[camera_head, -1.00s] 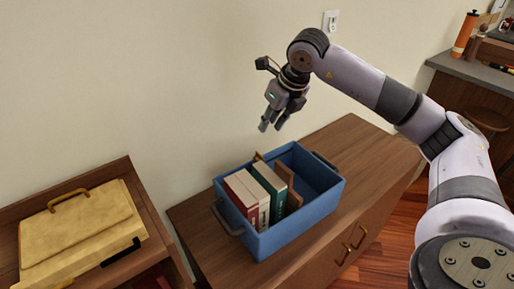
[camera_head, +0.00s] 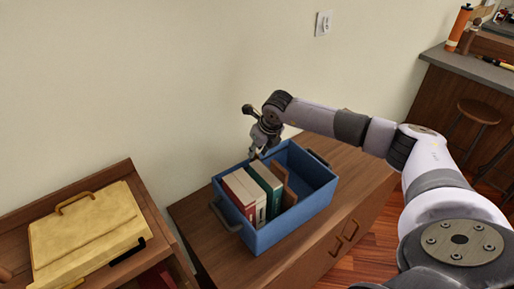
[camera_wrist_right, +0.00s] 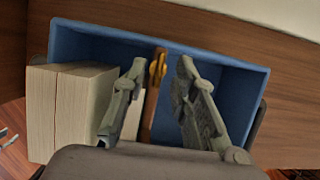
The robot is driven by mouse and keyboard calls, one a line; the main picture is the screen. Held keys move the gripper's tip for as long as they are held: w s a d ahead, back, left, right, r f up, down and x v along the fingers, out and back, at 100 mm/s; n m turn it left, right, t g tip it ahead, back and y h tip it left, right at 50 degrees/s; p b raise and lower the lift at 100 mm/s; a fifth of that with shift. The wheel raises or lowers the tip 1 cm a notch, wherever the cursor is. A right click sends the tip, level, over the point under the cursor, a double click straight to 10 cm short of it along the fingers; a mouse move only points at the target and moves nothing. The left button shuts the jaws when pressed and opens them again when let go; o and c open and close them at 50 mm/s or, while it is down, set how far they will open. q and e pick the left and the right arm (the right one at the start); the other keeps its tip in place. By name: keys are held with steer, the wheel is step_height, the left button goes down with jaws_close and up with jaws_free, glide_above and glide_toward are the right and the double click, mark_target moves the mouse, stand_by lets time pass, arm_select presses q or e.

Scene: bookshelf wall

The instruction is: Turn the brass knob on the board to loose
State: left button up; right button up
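A blue crate (camera_head: 290,229) stands on the wooden cabinet. Inside it a thin brown board (camera_head: 291,190) stands upright beside the books; it also shows in the right wrist view (camera_wrist_right: 151,112). The brass knob (camera_wrist_right: 157,68) shows at the board's upper end in the wrist view. In the head view the knob is hidden behind my gripper. My right gripper (camera_head: 256,154) hangs over the crate's back side. In the wrist view its fingers (camera_wrist_right: 160,65) are apart, one on each side of the knob, with nothing visibly held. I cannot tell its height above the knob. My left gripper is not in view.
Books with red, white and green covers (camera_head: 265,178) stand in the crate, left of the board. The crate's right part is empty. A yellow case (camera_head: 90,235) lies on a shelf at left. The wall (camera_head: 150,80) is close behind the crate.

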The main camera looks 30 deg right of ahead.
steer(key=shift+w+f, duration=0.15)
steer(key=shift+f, duration=0.4)
jaws_close()
